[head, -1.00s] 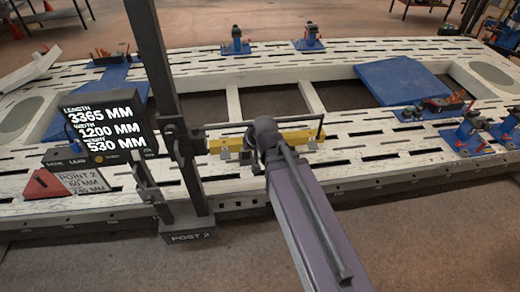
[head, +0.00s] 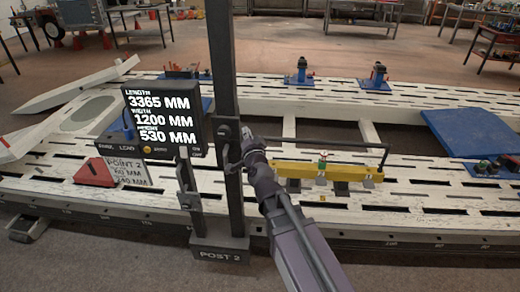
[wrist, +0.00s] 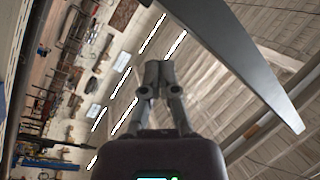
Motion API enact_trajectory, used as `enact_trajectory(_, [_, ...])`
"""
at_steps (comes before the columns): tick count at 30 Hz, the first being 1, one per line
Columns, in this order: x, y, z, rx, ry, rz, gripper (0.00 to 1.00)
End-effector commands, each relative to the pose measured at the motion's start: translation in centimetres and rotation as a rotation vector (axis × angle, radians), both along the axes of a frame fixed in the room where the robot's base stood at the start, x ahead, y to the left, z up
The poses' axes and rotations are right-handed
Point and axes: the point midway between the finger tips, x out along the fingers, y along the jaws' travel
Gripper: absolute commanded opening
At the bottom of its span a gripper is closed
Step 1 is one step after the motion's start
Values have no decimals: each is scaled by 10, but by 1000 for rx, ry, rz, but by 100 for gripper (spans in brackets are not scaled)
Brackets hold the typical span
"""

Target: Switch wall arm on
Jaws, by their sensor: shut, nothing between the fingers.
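A dark display panel (head: 160,118) on the post (head: 224,120) labelled POST 2 shows lit length, width and height figures. Its lower edge carries small controls, with a pale switch (head: 183,152) at the right end beside small ON lettering; its position is too small to read. My gripper (head: 247,135) is just right of the post, short of the panel; whether it touches the post I cannot tell. In the wrist view my gripper (wrist: 158,75) is shut and empty, with a grey bar (wrist: 235,55) close on its right. I cannot tell which part is the wall arm.
A yellow bar (head: 330,172) with a thin dark rod above it lies right of my arm on the white slotted bench (head: 420,203). A red wedge (head: 93,172) and label card (head: 128,172) sit below the panel. A blue mat (head: 470,130) lies right. The floor in front is clear.

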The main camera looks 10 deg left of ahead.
Motion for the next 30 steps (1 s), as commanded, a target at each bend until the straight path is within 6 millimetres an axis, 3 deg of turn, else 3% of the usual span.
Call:
enact_trajectory(1, [-2, 6, -9, 50, -31, -25, 0])
enact_trajectory(6, [-10, 10, -12, 228, -120, -138, 0])
enact_trajectory(14, [-33, 7, -37, 479, -210, -348, 0])
enact_trajectory(30, [-117, -6, -143, 836, -263, -866, 0])
